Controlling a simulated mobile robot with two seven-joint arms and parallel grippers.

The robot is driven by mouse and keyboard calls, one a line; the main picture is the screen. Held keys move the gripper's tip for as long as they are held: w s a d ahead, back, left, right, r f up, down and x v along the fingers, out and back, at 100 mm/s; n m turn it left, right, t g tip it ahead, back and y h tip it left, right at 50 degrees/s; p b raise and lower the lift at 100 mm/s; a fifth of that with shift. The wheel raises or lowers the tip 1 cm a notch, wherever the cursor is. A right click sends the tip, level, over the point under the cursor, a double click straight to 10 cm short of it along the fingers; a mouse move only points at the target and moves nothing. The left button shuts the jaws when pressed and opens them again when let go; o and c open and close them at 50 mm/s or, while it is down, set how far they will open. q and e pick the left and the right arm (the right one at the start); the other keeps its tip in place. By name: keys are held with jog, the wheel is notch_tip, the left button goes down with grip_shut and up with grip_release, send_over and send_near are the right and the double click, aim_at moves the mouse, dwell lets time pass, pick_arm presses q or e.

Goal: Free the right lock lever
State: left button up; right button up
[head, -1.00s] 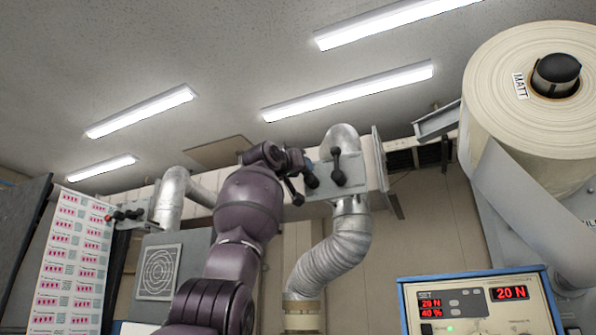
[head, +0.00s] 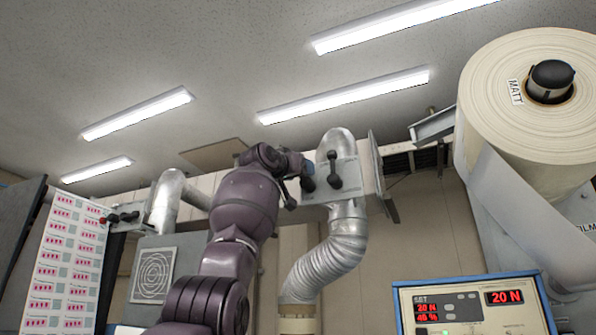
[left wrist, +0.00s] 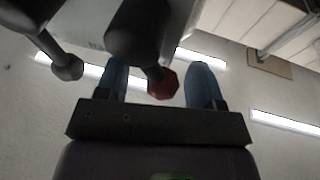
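A pale metal plate (head: 347,175) on the machine's frame carries black lock levers at mid-picture in the head view. One black lever (head: 333,170) stands clear on it; a second (head: 307,184) is partly hidden by my left gripper (head: 303,170). In the left wrist view, a black lever with a red end (left wrist: 163,83) reaches between the blue fingers of my left gripper (left wrist: 158,82). The fingers are open, with a gap on both sides of the red end. Another lever with a dark ball end (left wrist: 67,67) hangs outside the fingers, to the left. My right gripper is out of view.
A silver duct (head: 335,255) runs close by the plate. A large film roll (head: 525,105) and a control box (head: 468,305) stand at the right.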

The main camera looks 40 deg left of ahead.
pick_arm(q)
jog(key=shift+s, duration=0.1)
jog(key=shift+s+d+f+b, duration=0.1)
jog(key=shift+s+b, duration=0.35)
jog(key=shift+s, duration=0.05)
jog(key=b+v, duration=0.4)
jog(key=v, duration=0.5)
jog(key=shift+s+b, duration=0.25)
jog(key=shift+b, duration=0.05)
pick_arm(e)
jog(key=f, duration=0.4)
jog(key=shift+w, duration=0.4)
pick_arm(q)
jog(key=shift+f, duration=0.15)
